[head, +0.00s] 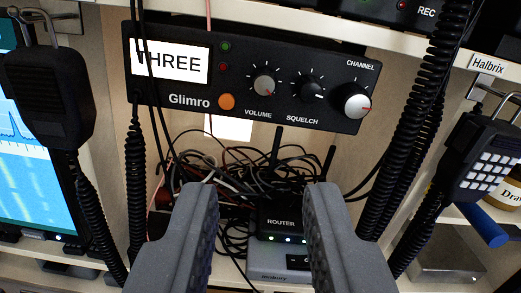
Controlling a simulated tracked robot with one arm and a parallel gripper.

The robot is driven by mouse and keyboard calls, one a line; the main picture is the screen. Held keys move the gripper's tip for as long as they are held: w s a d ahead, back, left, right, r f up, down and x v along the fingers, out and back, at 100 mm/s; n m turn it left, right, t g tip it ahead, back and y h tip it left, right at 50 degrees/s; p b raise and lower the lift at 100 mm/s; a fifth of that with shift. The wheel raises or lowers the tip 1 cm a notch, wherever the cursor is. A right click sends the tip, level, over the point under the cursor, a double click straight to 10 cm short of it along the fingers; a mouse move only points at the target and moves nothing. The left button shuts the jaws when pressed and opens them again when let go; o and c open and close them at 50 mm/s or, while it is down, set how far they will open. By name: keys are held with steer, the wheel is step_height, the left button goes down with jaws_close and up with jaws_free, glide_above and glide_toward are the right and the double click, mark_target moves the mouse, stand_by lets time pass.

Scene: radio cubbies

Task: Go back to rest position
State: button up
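My gripper (261,225) is in the lower middle of the head view. Its two grey fingers stand wide apart with nothing between them, so it is open and empty. Behind the gap sits a small black router (283,224) with lit lights, on a lower shelf among cables. A black Glimro radio (245,75) hangs in the cubby above the fingertips. Its display reads "THREE", and it has an orange button (226,101) and three knobs. The finger bodies hide parts of the lower shelf.
A black hand microphone (48,95) hangs at left in front of a bright blue screen (25,185). A keypad microphone (485,155) hangs at right. Coiled cords (420,120) hang down both sides of the middle cubby. Tangled cables (240,165) fill its back. A metal box (447,262) sits lower right.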

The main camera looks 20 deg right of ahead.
steer(key=a+r+n+g+y+b, duration=0.1)
steer(key=a+r+y+b, duration=0.15)
steer(key=r, duration=0.45)
steer(key=a+r+g+y+b, duration=0.1)
steer(key=a+r+y, duration=0.3)
steer(key=r, duration=0.2)
steer(key=s+d+r, duration=0.5)
steer(key=s+r, duration=0.1)
steer(key=r, duration=0.3)
steer(key=s+d+r+b, duration=0.1)
steer(key=s+d+r, duration=0.5)
steer(key=r, duration=0.4)
steer(key=shift+d+n+h+b, duration=0.15)
steer(key=shift+n+h+b, duration=0.15)
steer(key=shift+n+h, duration=0.15)
steer(key=shift+f, duration=0.1)
